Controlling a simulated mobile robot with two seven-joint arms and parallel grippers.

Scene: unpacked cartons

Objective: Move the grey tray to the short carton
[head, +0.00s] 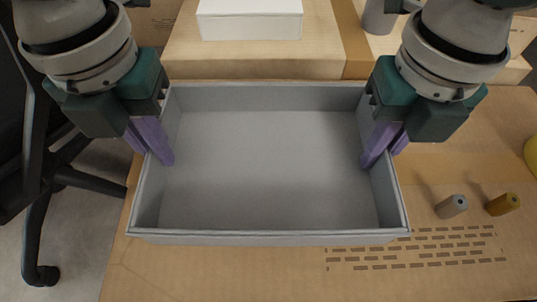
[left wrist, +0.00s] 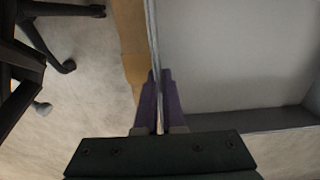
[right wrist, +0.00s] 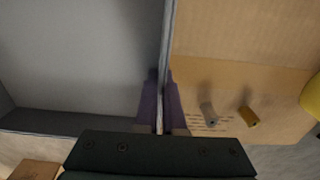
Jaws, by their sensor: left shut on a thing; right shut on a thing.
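The grey tray (head: 265,165) is an empty open box in the middle of the head view, over a brown carton (head: 470,150). I cannot tell whether it touches the carton top. My left gripper (head: 150,142) is shut on the tray's left wall, one purple finger inside and one outside. My right gripper (head: 383,145) is shut on the right wall in the same way. The left wrist view shows the wall between the fingers (left wrist: 159,105), and so does the right wrist view (right wrist: 161,105). Which carton is the short one is unclear.
A white box (head: 250,20) sits on another carton (head: 255,62) behind the tray. A grey cylinder (head: 378,15) stands there too. A grey spool (head: 452,206) and a mustard spool (head: 503,204) lie right of the tray. A yellow object (head: 532,155) is at the right edge. A black chair (head: 45,180) stands left.

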